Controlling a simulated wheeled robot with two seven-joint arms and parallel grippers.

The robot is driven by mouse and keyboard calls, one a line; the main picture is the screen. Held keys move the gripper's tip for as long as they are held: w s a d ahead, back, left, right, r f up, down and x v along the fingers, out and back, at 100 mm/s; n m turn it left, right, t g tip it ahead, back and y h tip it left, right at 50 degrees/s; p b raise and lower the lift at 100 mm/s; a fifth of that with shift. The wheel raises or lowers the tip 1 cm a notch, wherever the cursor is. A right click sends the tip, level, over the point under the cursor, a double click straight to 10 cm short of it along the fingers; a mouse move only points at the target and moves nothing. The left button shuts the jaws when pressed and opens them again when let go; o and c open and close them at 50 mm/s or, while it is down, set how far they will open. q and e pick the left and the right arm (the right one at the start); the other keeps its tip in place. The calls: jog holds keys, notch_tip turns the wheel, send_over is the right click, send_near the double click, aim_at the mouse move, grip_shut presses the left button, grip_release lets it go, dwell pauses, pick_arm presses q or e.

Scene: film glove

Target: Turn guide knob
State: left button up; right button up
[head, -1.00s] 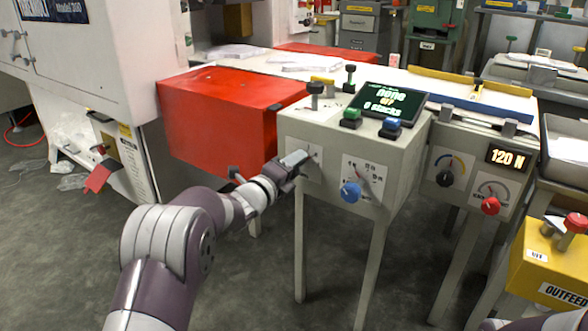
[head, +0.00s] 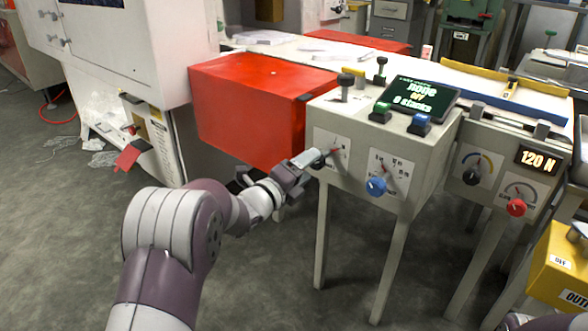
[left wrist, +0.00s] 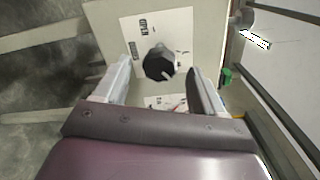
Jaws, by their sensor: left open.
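A black round knob (left wrist: 158,65) with a pale pointer sits on a white dial plate (left wrist: 138,35) in the left wrist view. In the head view that dial plate (head: 335,147) is on the left of the grey control box's front, and the knob (head: 318,160) is partly hidden by my gripper. My left gripper (head: 303,160) is open in front of the knob. In the left wrist view its fingers (left wrist: 160,88) stand on either side of the knob's line, apart from it. The dial label is too small to read. My right gripper is out of view.
A blue knob (head: 376,187) sits just right on the same box. Farther right are a black knob (head: 471,177) and a red knob (head: 516,208). A red box (head: 245,105) stands close on the left. A screen (head: 418,95) and buttons are on top.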

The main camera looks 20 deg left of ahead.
pick_arm(q)
jog(key=p+v, duration=0.1)
jog(key=v, duration=0.5)
jog(key=shift+s, duration=0.3)
